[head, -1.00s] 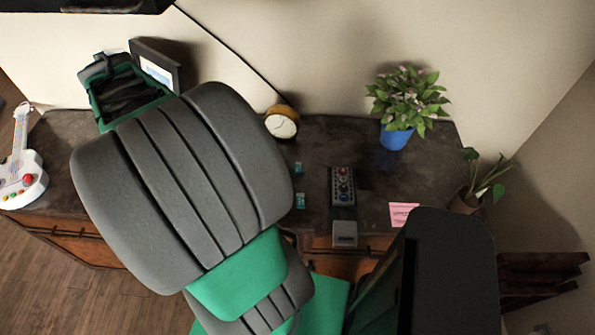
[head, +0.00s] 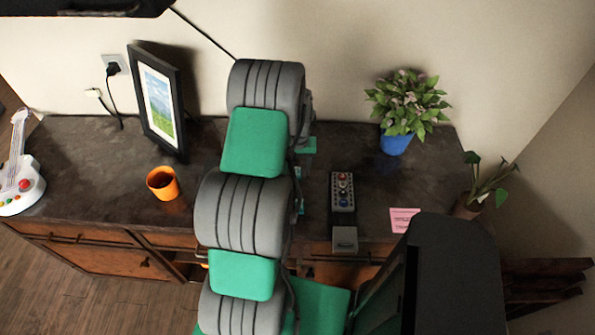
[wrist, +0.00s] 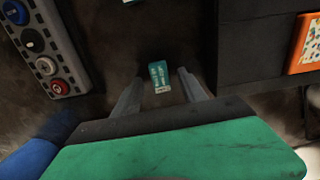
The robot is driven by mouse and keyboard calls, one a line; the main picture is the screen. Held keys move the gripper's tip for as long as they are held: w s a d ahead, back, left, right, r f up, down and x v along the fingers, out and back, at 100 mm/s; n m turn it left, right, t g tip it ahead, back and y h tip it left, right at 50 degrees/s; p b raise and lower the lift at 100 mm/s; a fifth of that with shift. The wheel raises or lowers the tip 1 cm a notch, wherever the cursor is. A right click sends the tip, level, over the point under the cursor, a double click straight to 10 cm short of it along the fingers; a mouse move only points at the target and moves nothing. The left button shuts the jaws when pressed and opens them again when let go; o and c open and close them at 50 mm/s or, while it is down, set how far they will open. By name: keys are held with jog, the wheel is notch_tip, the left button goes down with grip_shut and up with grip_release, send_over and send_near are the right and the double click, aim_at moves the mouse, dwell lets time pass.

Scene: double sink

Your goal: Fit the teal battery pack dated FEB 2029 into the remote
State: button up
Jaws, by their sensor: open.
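The remote (head: 343,188) lies on the dark desktop, right of my arm, with buttons showing; part of it is at upper left in the wrist view (wrist: 45,45). A grey block (head: 345,240) sits at its near end. A small teal pack (wrist: 159,77) with a pale label lies on the desktop, seen between the fingers of my open gripper (wrist: 158,82). I cannot tell the height gap. A second teal pack (wrist: 131,1) is cut off at the top edge. In the head view my arm mostly hides both packs. No date is readable.
A blue pot (head: 396,142) with a leafy plant stands behind the remote, and a pink note (head: 404,219) lies to its right. A picture frame (head: 160,103) and an orange cup (head: 163,183) stand on the left. A toy guitar (head: 20,180) is at far left.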

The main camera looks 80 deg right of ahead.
jog(key=shift+f, duration=0.35)
grip_shut()
dwell(0.3)
